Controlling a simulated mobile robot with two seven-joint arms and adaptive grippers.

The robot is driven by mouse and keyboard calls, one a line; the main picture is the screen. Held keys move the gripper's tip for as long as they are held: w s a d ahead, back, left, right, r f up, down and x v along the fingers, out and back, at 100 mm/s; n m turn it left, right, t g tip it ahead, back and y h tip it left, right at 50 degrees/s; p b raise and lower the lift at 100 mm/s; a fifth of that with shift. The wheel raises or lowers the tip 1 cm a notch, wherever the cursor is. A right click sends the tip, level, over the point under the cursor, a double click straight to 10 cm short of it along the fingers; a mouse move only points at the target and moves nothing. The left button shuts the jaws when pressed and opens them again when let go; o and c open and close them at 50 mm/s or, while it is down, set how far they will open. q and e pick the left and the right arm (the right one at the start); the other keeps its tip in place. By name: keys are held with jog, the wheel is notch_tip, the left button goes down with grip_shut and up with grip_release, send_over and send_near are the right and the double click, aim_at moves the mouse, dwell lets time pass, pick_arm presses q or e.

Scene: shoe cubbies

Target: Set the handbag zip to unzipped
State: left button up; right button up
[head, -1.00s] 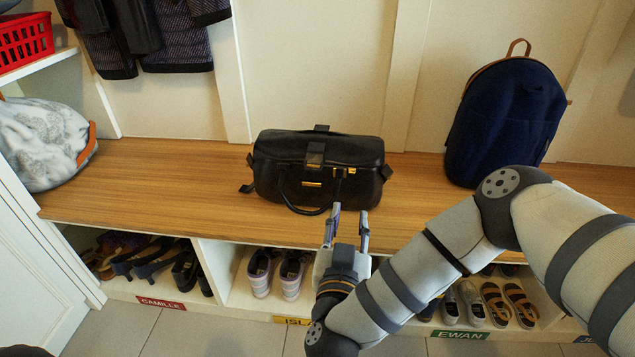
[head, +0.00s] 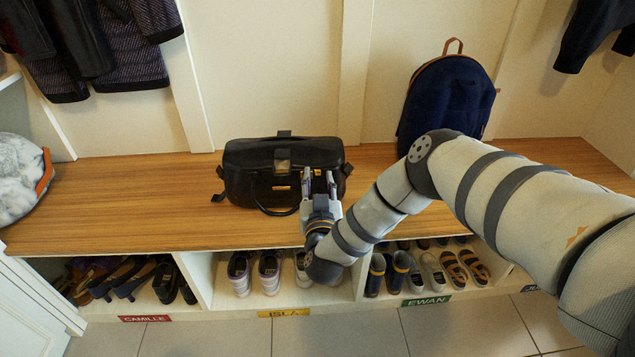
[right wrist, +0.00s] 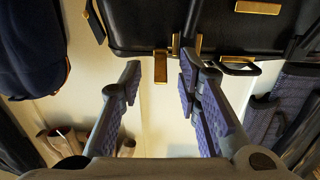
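The black handbag (head: 245,182) with gold fittings sits upright on the wooden bench, its handle hanging down the front. In the head view my right gripper (head: 319,178) is in front of the bag's right part and covers some of it. In the right wrist view the gripper (right wrist: 158,76) is open. A gold zip pull (right wrist: 160,66) hangs from the bag (right wrist: 140,22) around the gap between the fingertips; neither finger clearly touches it. How far the zip is open cannot be told. My left gripper is not in view.
A dark blue backpack (head: 447,105) stands on the bench (head: 120,205) to the right. Shoe cubbies with several pairs are below. Clothes (head: 115,45) hang at upper left.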

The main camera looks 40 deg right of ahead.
aim_at(298, 167)
grip_shut()
jog(key=w+a, duration=0.1)
jog(key=w+a+b, duration=0.1)
jog(key=a, duration=0.1)
jog(key=shift+w+a+f, duration=0.1)
jog(key=shift+a, duration=0.05)
jog(key=shift+w+a, duration=0.25)
jog(key=shift+a, duration=0.1)
grip_release()
